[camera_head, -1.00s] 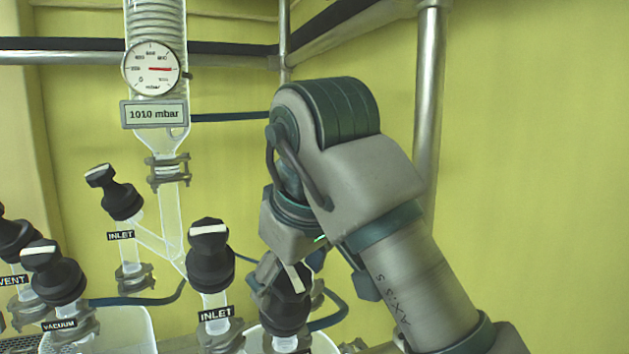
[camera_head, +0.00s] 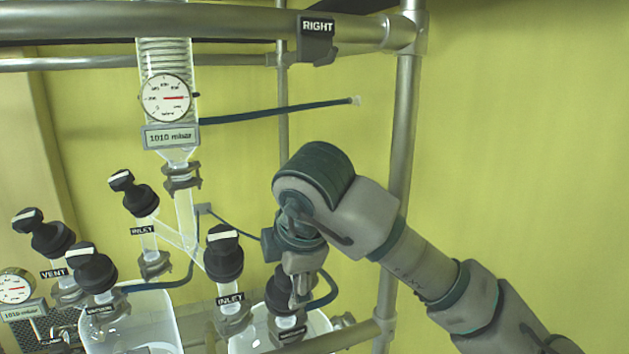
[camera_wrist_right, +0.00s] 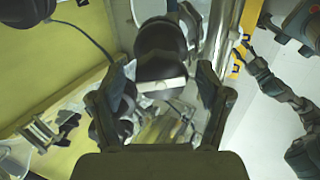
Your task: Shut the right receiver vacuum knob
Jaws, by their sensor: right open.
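My right gripper (camera_head: 302,285) comes down over a black knob (camera_head: 280,291) at the lower middle of the head view. The gripper hides part of this knob, and the small label (camera_head: 291,334) under it is too blurred to read for sure. In the right wrist view a black knob (camera_wrist_right: 160,62) with a pale bar stands between the two open fingers of my right gripper (camera_wrist_right: 160,88). A gap shows on both sides, and I cannot tell whether either finger touches it. My left gripper is not in view.
An INLET knob (camera_head: 224,253) stands close to the left of my right gripper. More black knobs, such as the VENT one (camera_head: 43,233), stand further left. A gauge (camera_head: 166,98) reads 1010 mbar. A metal post (camera_head: 403,130) and a RIGHT sign (camera_head: 317,38) are near my right arm.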

